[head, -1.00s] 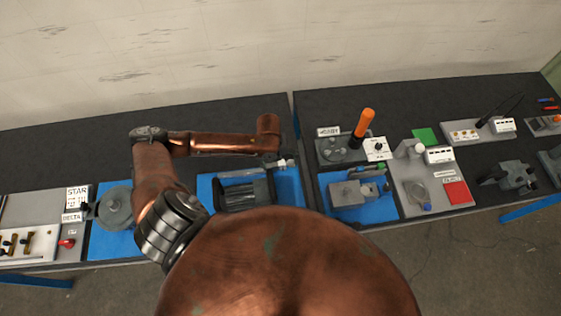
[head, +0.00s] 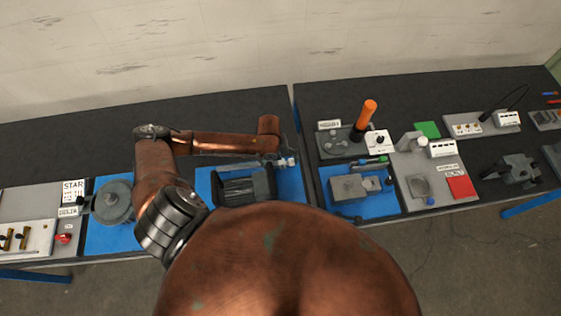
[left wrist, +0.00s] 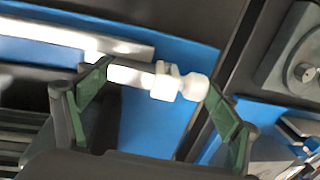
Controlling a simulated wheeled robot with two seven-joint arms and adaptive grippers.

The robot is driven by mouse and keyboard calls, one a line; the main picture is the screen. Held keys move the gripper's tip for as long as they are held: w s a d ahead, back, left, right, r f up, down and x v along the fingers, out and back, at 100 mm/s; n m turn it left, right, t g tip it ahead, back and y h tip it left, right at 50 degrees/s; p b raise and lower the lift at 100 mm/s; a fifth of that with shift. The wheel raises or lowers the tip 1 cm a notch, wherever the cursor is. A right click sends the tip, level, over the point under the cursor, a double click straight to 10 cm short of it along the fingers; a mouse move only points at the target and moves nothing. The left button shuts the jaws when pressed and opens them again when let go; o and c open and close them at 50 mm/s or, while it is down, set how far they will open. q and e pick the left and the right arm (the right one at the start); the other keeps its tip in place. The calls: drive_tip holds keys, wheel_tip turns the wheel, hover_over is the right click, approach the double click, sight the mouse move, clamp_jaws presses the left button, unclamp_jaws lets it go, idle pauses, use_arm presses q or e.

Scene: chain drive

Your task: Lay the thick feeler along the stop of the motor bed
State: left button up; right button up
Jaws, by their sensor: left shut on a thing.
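My left gripper (left wrist: 155,105) has its two green-padded fingers set wide apart. It is shut on a pale stepped piece (left wrist: 165,82) that spans between the fingertips. I cannot tell whether this is the thick feeler. In the head view the pale piece (head: 287,162) shows at the hand, over the right part of the blue plate (head: 290,190). A dark ribbed block (head: 240,188), perhaps the motor and its bed, sits on that plate below my forearm. A pale bar (left wrist: 75,40) lies at upper left in the wrist view. The stop cannot be singled out. My right gripper is not in view.
A grey round disc (head: 112,202) stands on a blue plate at the left. Right of a gap between benches are a grey block (head: 357,188) on another blue plate and an orange handle (head: 366,114). The back of the left bench is clear.

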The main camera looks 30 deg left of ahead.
use_arm(q)
drive_tip(key=o, duration=1.4)
drive_tip(key=shift+o, duration=0.2)
drive_tip(key=shift+r, duration=0.1)
wheel_tip(320, 180, up, 12)
drive_tip(key=s+a, duration=0.1)
drive_tip(key=shift+a+f, duration=0.1)
drive_tip(key=shift+f, duration=0.1)
drive_tip(key=f, duration=0.4)
drive_tip(key=d+f, duration=0.1)
drive_tip(key=f, duration=0.3)
drive_tip(key=w+f, duration=0.1)
drive_tip(key=f, duration=0.3)
drive_tip(key=shift+d, duration=0.15)
drive_tip(key=shift+r+p, duration=0.4)
drive_tip(key=shift+r, duration=0.55)
